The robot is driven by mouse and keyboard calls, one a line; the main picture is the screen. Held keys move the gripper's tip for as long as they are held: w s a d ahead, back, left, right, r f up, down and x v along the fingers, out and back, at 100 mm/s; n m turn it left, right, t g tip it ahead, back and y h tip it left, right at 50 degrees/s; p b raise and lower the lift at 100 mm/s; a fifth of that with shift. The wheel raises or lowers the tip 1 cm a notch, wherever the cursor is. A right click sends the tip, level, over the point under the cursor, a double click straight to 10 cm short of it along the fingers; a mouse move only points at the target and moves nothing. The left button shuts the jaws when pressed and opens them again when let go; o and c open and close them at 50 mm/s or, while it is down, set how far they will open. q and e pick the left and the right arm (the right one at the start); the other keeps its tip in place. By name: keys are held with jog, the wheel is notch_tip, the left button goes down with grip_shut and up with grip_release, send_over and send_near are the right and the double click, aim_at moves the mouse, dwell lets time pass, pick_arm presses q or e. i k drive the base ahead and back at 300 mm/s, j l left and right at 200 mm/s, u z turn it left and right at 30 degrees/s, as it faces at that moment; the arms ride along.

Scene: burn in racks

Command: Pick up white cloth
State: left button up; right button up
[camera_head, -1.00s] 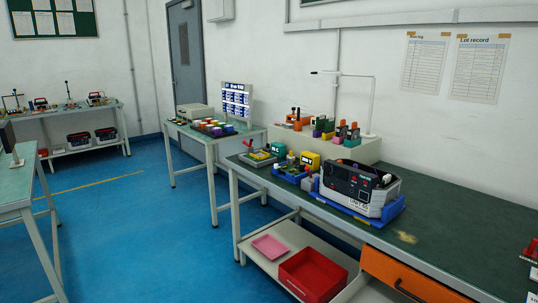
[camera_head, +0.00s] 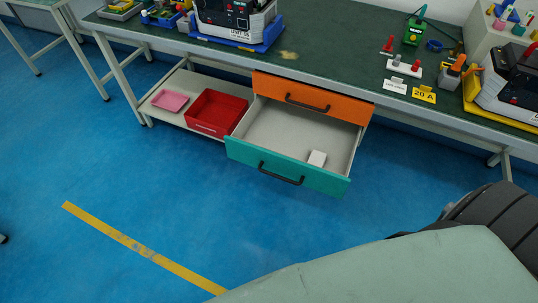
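A small white block-like item (camera_head: 317,158), which looks like a folded white cloth, lies inside the open teal-fronted drawer (camera_head: 285,168). It rests on the drawer's pale floor, near the front and right of centre. The drawer is pulled out under the green-topped bench, below a shut orange drawer (camera_head: 310,98). Neither of my grippers shows in the head view. Nothing touches the white item.
A red bin (camera_head: 217,113) and a pink tray (camera_head: 170,101) sit on the low shelf left of the drawer. The bench top (camera_head: 335,45) carries devices and tools, with a yellow-brown stain. Blue floor before the drawer is clear, with a yellow line (camera_head: 140,247).

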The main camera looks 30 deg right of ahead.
aim_at(318, 158)
jog(key=z, duration=1.3)
